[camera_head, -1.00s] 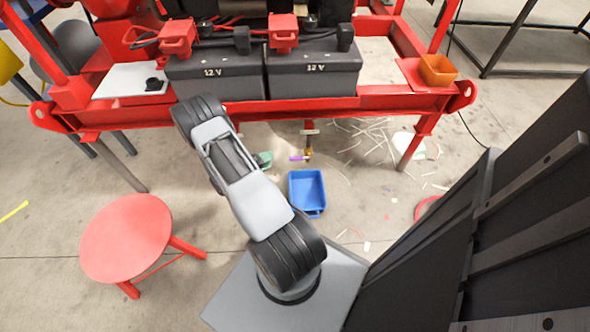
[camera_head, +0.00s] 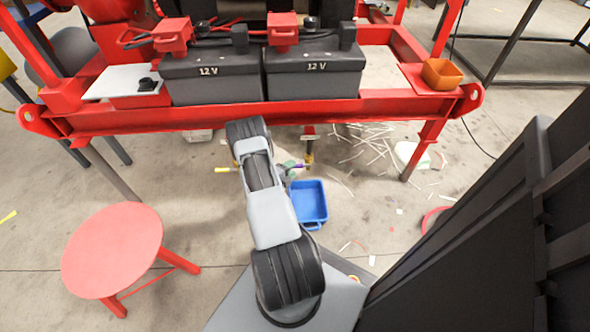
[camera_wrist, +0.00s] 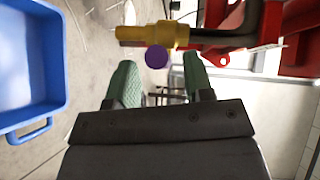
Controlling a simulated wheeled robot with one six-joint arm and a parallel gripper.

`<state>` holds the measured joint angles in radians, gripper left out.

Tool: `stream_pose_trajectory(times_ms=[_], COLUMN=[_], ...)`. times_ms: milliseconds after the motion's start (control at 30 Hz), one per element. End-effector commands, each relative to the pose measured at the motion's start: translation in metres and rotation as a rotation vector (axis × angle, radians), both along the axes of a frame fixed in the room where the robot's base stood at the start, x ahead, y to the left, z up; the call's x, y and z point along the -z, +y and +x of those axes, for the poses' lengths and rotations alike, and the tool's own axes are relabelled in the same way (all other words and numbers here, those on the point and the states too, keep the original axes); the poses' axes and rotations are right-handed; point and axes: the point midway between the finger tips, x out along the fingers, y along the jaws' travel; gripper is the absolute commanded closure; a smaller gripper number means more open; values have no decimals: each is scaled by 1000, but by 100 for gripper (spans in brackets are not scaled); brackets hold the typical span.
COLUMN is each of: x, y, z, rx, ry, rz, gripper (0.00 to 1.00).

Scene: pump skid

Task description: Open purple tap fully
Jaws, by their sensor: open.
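The purple tap is a brass valve body (camera_wrist: 152,36) on a pipe under the red frame, with a purple handle (camera_wrist: 157,57) seen end-on in the wrist view. In the head view the purple handle (camera_head: 298,167) is a small spot below the skid's front beam, partly hidden by my arm and gripper. My gripper (camera_wrist: 160,84) has two green fingertips spread apart, with nothing held between them. The handle end appears just above the gap between the fingertips in the wrist view. I cannot tell whether either finger touches it.
A blue bin (camera_head: 308,203) stands on the floor below the tap, and fills the left of the wrist view (camera_wrist: 30,65). The red skid beam (camera_head: 400,105) runs above. A red stool (camera_head: 112,250) is at left. White strips litter the floor at right.

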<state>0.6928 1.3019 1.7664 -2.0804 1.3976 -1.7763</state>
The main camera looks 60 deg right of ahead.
Motion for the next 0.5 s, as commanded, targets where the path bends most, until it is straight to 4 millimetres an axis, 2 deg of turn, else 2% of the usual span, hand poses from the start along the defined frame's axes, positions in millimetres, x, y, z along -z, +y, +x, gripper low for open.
stream_pose_trajectory(times_ms=[200,500], x=[4,4], y=[-22,-29], z=[-4,-5], rx=[2,0], ry=[-1,-1], rz=[1,0], gripper=[53,53])
